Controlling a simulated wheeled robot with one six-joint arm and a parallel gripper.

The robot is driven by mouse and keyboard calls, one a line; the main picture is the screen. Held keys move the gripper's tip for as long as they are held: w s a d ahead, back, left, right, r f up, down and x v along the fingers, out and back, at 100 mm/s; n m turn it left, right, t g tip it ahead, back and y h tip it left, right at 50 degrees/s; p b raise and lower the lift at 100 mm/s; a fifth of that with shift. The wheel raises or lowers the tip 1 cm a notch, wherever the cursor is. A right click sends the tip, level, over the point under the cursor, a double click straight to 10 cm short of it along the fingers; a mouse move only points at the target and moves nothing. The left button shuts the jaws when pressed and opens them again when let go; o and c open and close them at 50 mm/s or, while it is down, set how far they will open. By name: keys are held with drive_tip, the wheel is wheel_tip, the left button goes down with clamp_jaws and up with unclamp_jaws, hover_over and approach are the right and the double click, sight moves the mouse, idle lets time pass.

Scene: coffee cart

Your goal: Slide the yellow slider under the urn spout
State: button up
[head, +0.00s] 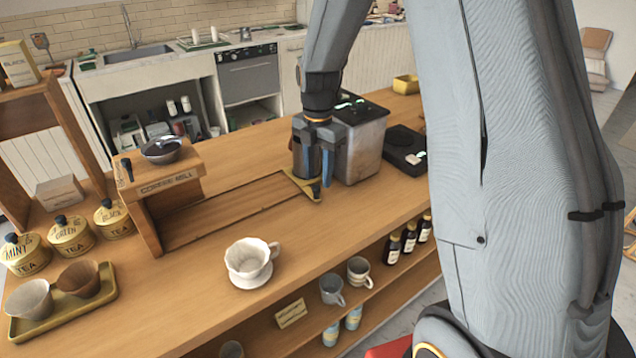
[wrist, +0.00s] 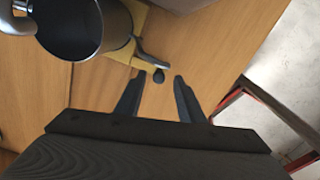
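The yellow slider (head: 303,186) lies at the right end of a long track in the wooden counter, beside the boxy metal urn (head: 362,148). In the wrist view the slider (wrist: 140,16) carries a dark round vessel (wrist: 75,25). A dark knob (wrist: 158,76) stands at the slider's tip. My gripper (head: 321,182) points down over that end. In the wrist view its two fingers (wrist: 158,80) are apart, with the knob between or just beyond their tips; I cannot tell if they touch it. The urn spout is not clearly visible.
The wooden coffee mill stand (head: 168,180) is at the track's left end. Tea tins (head: 70,236) and a yellow tray (head: 62,312) are at the left. A dark scale (head: 404,150) lies right of the urn.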

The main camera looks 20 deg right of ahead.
drive_tip(key=shift+r+b, duration=0.45)
drive_tip(key=shift+r, duration=1.8)
drive_tip(key=shift+s, duration=0.1)
drive_tip(key=s+f+m+t, duration=0.1)
drive_tip(key=s+f+m, duration=0.2)
drive_tip(key=s+m, duration=1.7)
drive_tip(key=m, duration=0.4)
drive_tip(key=shift+s+a+m, duration=0.15)
drive_tip(key=shift+a+m, duration=0.15)
drive_tip(key=shift+a, duration=0.1)
drive_tip(key=shift+c, duration=0.5)
